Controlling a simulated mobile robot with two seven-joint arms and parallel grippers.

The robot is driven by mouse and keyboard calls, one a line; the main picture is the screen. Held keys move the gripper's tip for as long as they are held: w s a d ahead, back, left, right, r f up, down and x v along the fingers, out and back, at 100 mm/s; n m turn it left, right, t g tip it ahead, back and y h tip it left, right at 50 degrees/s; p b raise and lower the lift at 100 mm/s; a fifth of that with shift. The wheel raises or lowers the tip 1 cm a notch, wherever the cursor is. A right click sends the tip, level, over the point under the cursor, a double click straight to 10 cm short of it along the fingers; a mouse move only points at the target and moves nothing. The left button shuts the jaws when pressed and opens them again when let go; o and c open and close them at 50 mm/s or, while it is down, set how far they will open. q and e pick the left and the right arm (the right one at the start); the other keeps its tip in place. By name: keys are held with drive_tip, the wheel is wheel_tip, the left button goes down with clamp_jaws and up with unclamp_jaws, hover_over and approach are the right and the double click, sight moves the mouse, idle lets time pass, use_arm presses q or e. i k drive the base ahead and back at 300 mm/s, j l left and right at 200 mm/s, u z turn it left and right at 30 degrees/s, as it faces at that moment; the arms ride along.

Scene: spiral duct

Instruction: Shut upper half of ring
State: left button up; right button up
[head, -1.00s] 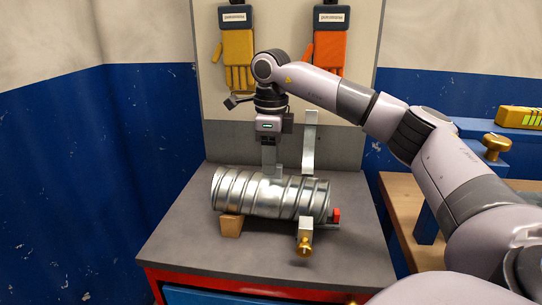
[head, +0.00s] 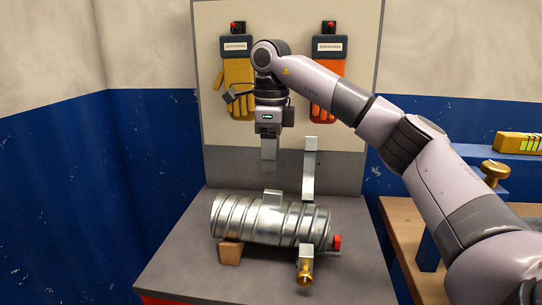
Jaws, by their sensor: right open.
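A ribbed silver spiral duct (head: 250,220) lies across the grey bench top. Near its right end, the ring's upper half (head: 309,172) stands up behind the duct as a silver band with a bent tip, swung open. At the front of the ring, a metal block with a brass knob (head: 305,272) sticks out below the duct. My right gripper (head: 268,162) points down above the middle of the duct, left of the open upper half and apart from both. It is open and empty, though the gap between its fingers is hard to see. My left gripper is not in view.
A wooden block (head: 230,253) sits under the duct's left part, and a red piece (head: 337,242) is at its right end. A small metal tab (head: 272,197) stands on the duct top. Gloves (head: 238,90) hang on the board behind. A wooden bench (head: 400,215) is at right.

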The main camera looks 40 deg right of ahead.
sight(309, 166)
drive_tip(key=k+j, duration=0.75)
drive_tip(key=j, duration=0.2)
